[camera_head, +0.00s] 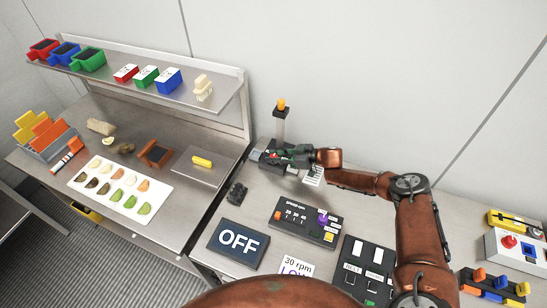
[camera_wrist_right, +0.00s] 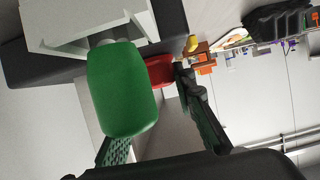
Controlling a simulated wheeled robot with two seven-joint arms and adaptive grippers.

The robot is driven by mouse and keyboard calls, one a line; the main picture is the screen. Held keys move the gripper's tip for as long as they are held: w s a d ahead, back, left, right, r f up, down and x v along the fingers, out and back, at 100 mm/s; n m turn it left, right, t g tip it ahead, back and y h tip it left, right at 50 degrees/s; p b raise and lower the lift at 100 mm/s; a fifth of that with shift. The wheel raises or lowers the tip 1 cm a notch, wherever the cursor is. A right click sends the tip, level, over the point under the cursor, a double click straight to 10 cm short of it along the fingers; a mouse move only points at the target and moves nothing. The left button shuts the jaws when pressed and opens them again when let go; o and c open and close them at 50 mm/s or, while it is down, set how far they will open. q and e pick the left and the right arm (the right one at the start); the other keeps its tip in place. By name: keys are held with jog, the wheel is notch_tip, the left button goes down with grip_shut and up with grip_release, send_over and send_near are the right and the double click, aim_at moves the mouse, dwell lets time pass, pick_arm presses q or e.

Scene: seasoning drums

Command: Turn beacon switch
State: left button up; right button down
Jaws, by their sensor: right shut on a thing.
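The beacon (camera_head: 281,105) has an orange lamp on a grey post at the back of the right table. My right gripper (camera_head: 275,157) is low at the foot of this post, reaching in from the right. In the right wrist view, a large green rounded switch piece (camera_wrist_right: 122,88) stands out from a white housing (camera_wrist_right: 85,22), with a red piece (camera_wrist_right: 160,70) beside it. My right gripper (camera_wrist_right: 158,125) is shut on the beacon switch; its dark green finger pads lie on both sides. The exact contact is partly hidden. My left gripper is not in view.
A black OFF panel (camera_head: 238,243) and a speed panel (camera_head: 305,221) lie in front of the beacon. A small dark object (camera_head: 237,192) sits at the table's left edge. A steel bench with a shelf (camera_head: 140,88) stands left. Control boxes (camera_head: 518,250) stand far right.

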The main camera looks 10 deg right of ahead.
jog(key=shift+w+d+r, duration=0.1)
jog(key=shift+w+r, duration=0.05)
jog(key=shift+r, duration=0.1)
jog(key=c, duration=1.9)
grip_release()
jog(key=shift+c, duration=0.2)
jog(key=o, duration=0.3)
jog(key=shift+f, duration=0.15)
jog(key=shift+o, duration=0.2)
jog(key=v, duration=1.2)
jog(key=shift+f, duration=0.1)
